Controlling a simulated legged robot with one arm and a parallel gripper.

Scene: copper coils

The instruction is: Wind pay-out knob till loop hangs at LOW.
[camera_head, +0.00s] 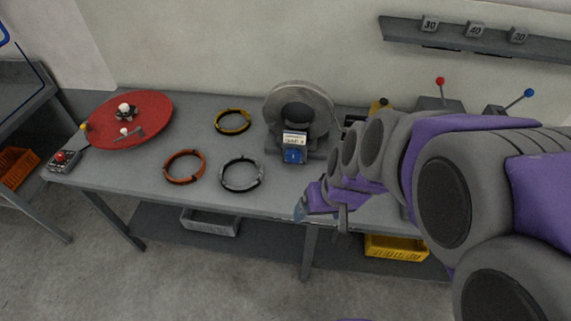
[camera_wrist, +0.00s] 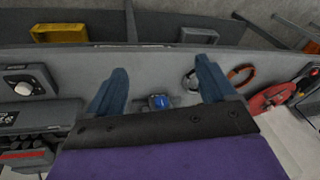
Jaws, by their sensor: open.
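My gripper (camera_head: 321,213) is open and empty over the front edge of the bench, right of the grey coil. In the wrist view its two blue fingers are spread apart (camera_wrist: 161,74). A small box with a blue knob (camera_head: 293,156) stands at the foot of a round grey machine (camera_head: 299,97). In the wrist view the blue knob (camera_wrist: 161,101) shows between the fingers, apart from them. A pale knob on a dark panel (camera_wrist: 23,88) is at the left of that view. I cannot tell which knob is the pay-out knob. I can make out no hanging loop or LOW mark.
The bench (camera_head: 120,176) carries orange (camera_head: 184,179), grey (camera_head: 227,187) and yellow (camera_head: 217,126) coils. A red disc (camera_head: 150,108) and red-button box (camera_head: 64,169) are left. Red and blue levers (camera_head: 440,82) stand right. A shelf with numbered blocks (camera_head: 475,30) is above; crates (camera_head: 211,229) are below.

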